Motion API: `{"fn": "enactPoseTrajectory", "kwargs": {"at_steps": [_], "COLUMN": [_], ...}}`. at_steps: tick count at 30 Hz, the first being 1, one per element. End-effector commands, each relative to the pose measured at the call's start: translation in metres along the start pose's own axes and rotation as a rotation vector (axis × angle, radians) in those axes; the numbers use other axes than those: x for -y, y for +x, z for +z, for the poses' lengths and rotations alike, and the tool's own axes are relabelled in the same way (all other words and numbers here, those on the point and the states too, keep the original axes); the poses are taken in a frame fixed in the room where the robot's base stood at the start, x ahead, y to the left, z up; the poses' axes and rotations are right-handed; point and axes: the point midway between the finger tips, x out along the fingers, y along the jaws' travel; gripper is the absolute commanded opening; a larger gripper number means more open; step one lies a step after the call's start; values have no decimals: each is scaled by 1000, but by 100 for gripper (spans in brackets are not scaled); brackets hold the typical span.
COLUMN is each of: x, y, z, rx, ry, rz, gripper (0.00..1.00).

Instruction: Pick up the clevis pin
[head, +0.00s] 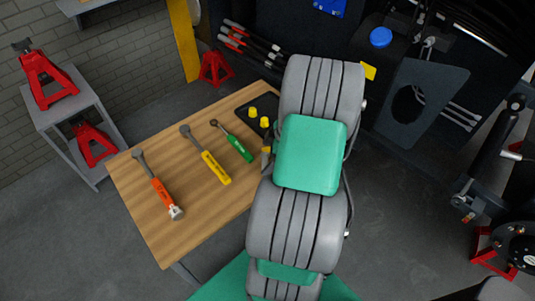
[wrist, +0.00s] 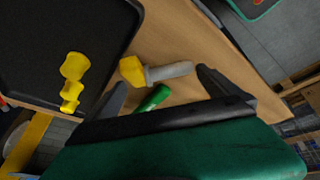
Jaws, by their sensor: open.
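The clevis pin (wrist: 172,72) has a yellow head and a grey shaft and lies on the wooden table. In the wrist view it is just beyond and between the fingertips of my gripper (wrist: 164,82). My gripper is open, with one finger on each side of the picture and nothing held. In the head view my arm hides most of the gripper, and only a small yellow part of the pin (head: 266,150) shows beside the arm. I cannot tell how high the fingertips are above the table.
A black tray (wrist: 45,35) with yellow-topped pieces (wrist: 75,65) is beside the pin. A grey cart (head: 60,115) with red jack stands is at left.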

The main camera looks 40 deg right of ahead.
Motion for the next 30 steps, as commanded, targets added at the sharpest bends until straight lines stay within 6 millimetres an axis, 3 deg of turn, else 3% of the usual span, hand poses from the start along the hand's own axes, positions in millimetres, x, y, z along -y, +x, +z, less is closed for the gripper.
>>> {"fn": "enactPoseTrajectory", "kwargs": {"at_steps": [8, 30], "x": [0, -1], "y": [5, 4], "z": [0, 0], "rx": [1, 1], "ry": [1, 1], "rz": [1, 3], "gripper": [98, 38]}}
